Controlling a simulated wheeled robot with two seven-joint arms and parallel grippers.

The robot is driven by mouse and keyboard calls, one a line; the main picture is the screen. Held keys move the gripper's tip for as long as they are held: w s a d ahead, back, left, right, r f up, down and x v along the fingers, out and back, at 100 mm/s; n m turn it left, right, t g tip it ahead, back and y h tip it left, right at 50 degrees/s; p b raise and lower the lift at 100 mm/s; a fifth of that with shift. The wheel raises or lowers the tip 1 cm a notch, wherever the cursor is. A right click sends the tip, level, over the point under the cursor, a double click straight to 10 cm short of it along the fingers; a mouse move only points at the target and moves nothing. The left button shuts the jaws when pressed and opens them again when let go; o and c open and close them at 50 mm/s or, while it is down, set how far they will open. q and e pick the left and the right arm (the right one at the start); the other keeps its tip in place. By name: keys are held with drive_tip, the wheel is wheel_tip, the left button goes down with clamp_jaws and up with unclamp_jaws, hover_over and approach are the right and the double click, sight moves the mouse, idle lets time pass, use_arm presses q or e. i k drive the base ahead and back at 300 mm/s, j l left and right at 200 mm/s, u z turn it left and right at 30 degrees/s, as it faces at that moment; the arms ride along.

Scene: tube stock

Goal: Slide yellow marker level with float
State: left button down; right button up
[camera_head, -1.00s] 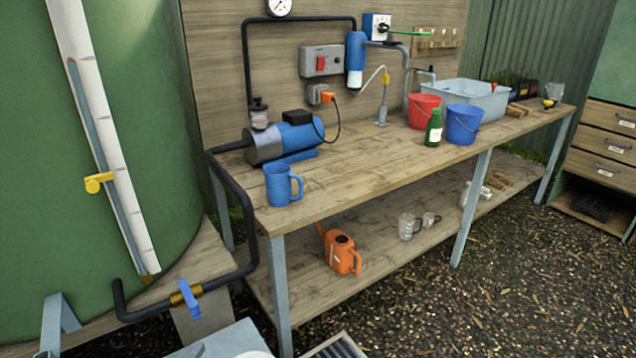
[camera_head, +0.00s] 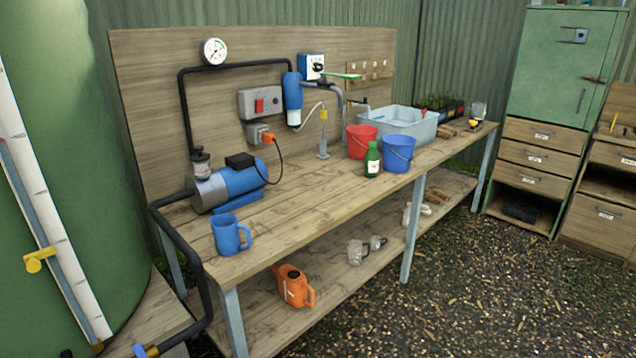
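The yellow marker (camera_head: 38,260) sits on the lower part of a white graduated strip (camera_head: 52,215) on the front of the green tank (camera_head: 80,130) at the left. A thin blue-grey tube (camera_head: 22,195) runs along the strip, and the marker is at its left side. The float cannot be made out in the tube; the upper part of the gauge is cut off by the picture's left edge. Neither of my grippers is in view.
A wooden bench (camera_head: 300,190) carries a blue pump (camera_head: 235,182), a blue mug (camera_head: 230,235), red (camera_head: 360,140) and blue (camera_head: 398,153) buckets and a green bottle (camera_head: 372,160). A black pipe (camera_head: 178,240) runs between tank and bench. Gravel floor (camera_head: 470,290) is clear at right.

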sight(33, 264)
drive_tip(key=u, duration=1.55)
